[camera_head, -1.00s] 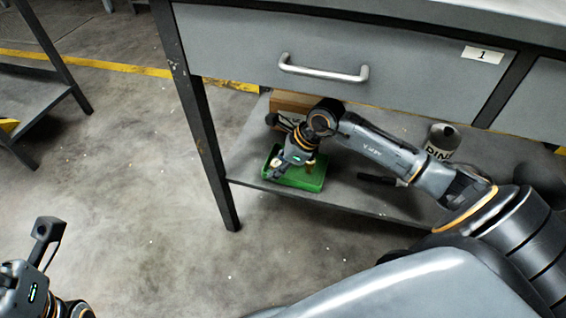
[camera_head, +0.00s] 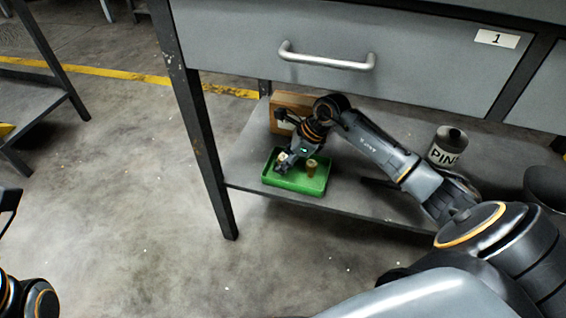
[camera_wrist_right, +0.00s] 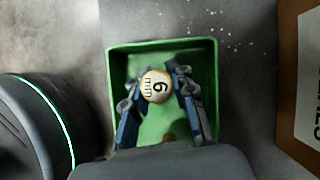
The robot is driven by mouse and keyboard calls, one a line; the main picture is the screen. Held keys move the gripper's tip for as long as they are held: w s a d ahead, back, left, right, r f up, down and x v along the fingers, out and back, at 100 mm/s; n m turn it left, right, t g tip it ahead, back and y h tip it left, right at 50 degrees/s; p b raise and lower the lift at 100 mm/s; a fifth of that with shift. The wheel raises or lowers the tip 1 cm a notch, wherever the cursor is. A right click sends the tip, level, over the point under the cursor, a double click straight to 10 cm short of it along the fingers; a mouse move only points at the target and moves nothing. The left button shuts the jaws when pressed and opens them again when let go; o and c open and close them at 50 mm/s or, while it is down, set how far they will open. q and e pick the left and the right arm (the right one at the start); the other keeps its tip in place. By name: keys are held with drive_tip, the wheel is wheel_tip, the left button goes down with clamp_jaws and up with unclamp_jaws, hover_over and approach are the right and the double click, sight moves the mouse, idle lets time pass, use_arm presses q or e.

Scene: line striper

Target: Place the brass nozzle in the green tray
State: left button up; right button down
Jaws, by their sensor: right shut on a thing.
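The green tray (camera_head: 290,187) sits on the lower shelf under the drawer; its rim (camera_wrist_right: 212,65) frames the right wrist view. My right gripper (camera_head: 283,165) is inside the tray outline at its left part, shut on a nozzle with a pale round top (camera_wrist_right: 155,86) marked "6 mm". Its pale top (camera_head: 282,157) also shows in the head view. I cannot tell whether it touches the tray floor. A second, brass-coloured nozzle (camera_head: 311,167) stands in the tray, right of the gripper; in the wrist view it is mostly hidden. Only parts of my left arm show at the left edge.
A cardboard box (camera_head: 290,103) stands behind the tray, close to my right wrist. A can (camera_head: 447,147) lettered "PIN" and a dark bowl (camera_head: 545,187) are farther right on the shelf (camera_head: 375,206). The drawer (camera_head: 330,58) hangs above; a table leg (camera_head: 205,150) is at left.

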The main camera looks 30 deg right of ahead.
drive_tip(key=c, duration=1.1)
unclamp_jaws()
drive_tip(key=shift+f, duration=0.1)
